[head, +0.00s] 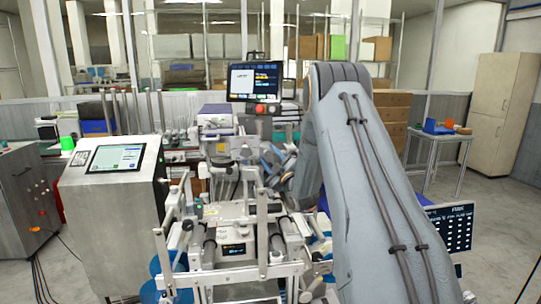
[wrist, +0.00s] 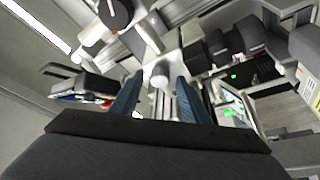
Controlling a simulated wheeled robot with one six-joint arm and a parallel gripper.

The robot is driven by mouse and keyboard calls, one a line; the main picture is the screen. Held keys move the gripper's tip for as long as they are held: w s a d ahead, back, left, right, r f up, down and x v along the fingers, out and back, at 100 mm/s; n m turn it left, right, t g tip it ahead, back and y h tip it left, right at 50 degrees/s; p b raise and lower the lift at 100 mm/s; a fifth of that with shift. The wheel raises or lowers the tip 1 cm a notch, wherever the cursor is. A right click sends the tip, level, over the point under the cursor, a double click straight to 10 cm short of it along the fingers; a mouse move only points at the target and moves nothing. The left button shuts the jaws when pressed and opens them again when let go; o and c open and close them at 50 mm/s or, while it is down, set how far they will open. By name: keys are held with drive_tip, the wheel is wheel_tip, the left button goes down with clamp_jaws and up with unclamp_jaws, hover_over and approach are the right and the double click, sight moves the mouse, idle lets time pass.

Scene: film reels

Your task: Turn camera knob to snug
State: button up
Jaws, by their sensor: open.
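In the wrist view my gripper (wrist: 157,88) is open, with its two blue fingers apart and nothing held. A small pale rounded knob-like part (wrist: 160,76) shows between and just beyond the fingertips; I cannot tell for sure that it is the camera knob, or whether a finger touches it. In the head view my grey arm covers much of the right middle. My gripper is small there, by the upper part of the film machine (head: 235,250), and the knob cannot be made out.
A grey console with a tablet screen (head: 117,158) stands at the left. A dark monitor (head: 254,82) with a red button below it stands behind the machine. Dark rollers (wrist: 245,35) and metal bars crowd the fingers in the wrist view. A small table (head: 440,137) stands at the right.

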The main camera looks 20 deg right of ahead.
drive_tip(key=shift+c, duration=0.3)
drive_tip(key=shift+d, duration=0.15)
drive_tip(key=c, duration=1)
